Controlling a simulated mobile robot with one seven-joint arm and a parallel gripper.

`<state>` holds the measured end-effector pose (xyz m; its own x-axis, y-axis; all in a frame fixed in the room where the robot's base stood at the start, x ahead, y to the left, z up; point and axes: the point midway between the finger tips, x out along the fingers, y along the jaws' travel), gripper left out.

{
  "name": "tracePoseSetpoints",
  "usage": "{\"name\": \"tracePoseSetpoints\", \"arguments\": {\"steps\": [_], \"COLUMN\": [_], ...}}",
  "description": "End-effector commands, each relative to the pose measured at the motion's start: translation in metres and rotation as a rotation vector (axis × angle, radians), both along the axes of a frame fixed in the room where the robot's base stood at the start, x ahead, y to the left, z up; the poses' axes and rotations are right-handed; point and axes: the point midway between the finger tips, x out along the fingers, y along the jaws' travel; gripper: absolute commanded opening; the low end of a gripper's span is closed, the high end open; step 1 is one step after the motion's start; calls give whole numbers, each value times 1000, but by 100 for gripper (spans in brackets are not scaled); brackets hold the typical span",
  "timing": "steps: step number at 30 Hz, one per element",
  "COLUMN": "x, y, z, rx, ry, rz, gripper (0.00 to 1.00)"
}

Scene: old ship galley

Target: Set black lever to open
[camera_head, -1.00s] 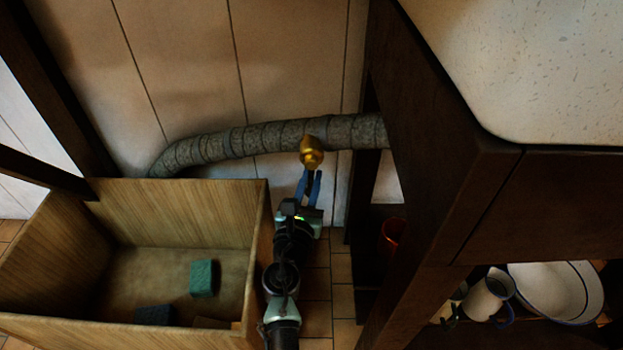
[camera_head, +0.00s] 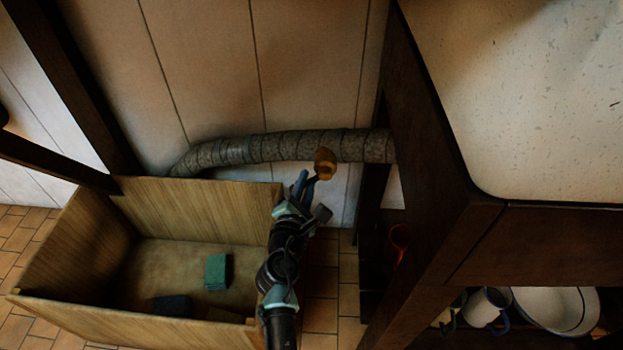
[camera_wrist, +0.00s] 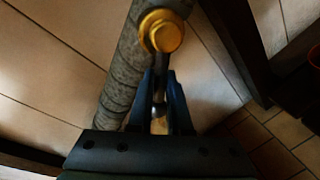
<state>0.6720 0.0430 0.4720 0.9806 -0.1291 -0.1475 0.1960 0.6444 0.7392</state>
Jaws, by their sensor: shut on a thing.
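A brass valve (camera_head: 325,163) sits on the wrapped grey pipe (camera_head: 250,149) along the wall. In the wrist view the round brass valve (camera_wrist: 162,32) is just beyond my fingertips. My gripper (camera_head: 306,184) is below and left of the valve, tilted, with its blue fingers close to it. In the wrist view my gripper (camera_wrist: 161,82) has its fingers on either side of a narrow dark lever (camera_wrist: 161,63) that runs from the brass valve, and is shut on it. Most of the lever is hidden by the fingers, and its exact angle is hard to tell.
A wooden crate (camera_head: 200,196) stands left of my arm, with a green block (camera_head: 217,271) and a dark block (camera_head: 172,306) inside. A dark wooden counter (camera_head: 420,130) fills the right, with a red object (camera_head: 399,240) and a white basin (camera_head: 553,308) below.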

Motion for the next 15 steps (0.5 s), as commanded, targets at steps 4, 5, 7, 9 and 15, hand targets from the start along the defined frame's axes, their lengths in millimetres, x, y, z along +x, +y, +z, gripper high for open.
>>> {"name": "tracePoseSetpoints", "arguments": {"steps": [4, 5, 7, 9, 15], "x": [-1, -1, -1, -1, -1], "y": [4, 5, 7, 8, 11], "z": [8, 9, 12, 15, 22], "rx": [141, 169, 234, 295, 451], "ry": [3, 3, 4, 4, 4], "rz": [1, 0, 0, 0, 0], "gripper": [0, 0, 0, 0, 0]}}
